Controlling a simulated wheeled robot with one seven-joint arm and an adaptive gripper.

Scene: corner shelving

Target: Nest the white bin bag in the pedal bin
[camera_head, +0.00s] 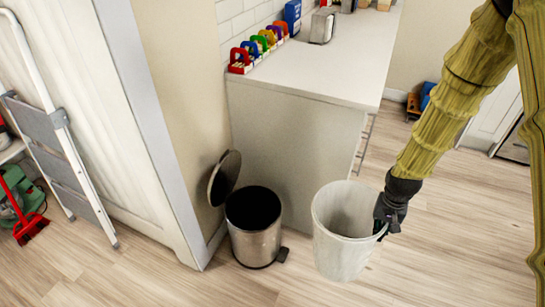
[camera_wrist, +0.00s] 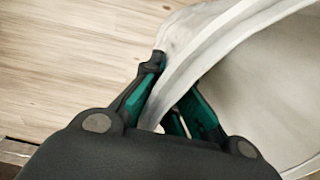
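The pedal bin (camera_head: 254,243) is a steel cylinder with a dark opening, standing on the floor at the centre of the head view. Its round lid (camera_head: 224,178) is tipped up at the back left. The white bin bag (camera_head: 341,246) is an open, bucket-like shape, upright and to the right of the pedal bin, apart from it in the picture. My gripper (camera_head: 384,224) is at the bag's right rim. In the wrist view my gripper (camera_wrist: 172,104) has its fingers on both sides of the bag's rim (camera_wrist: 215,52). The bag's underside against the floor is unclear.
A counter (camera_head: 318,75) with coloured items (camera_head: 258,45) stands behind the bins. A tall white cabinet (camera_head: 120,120) is at the left, with a stepladder (camera_head: 62,130) and a red broom (camera_head: 30,228). The wooden floor in front is clear.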

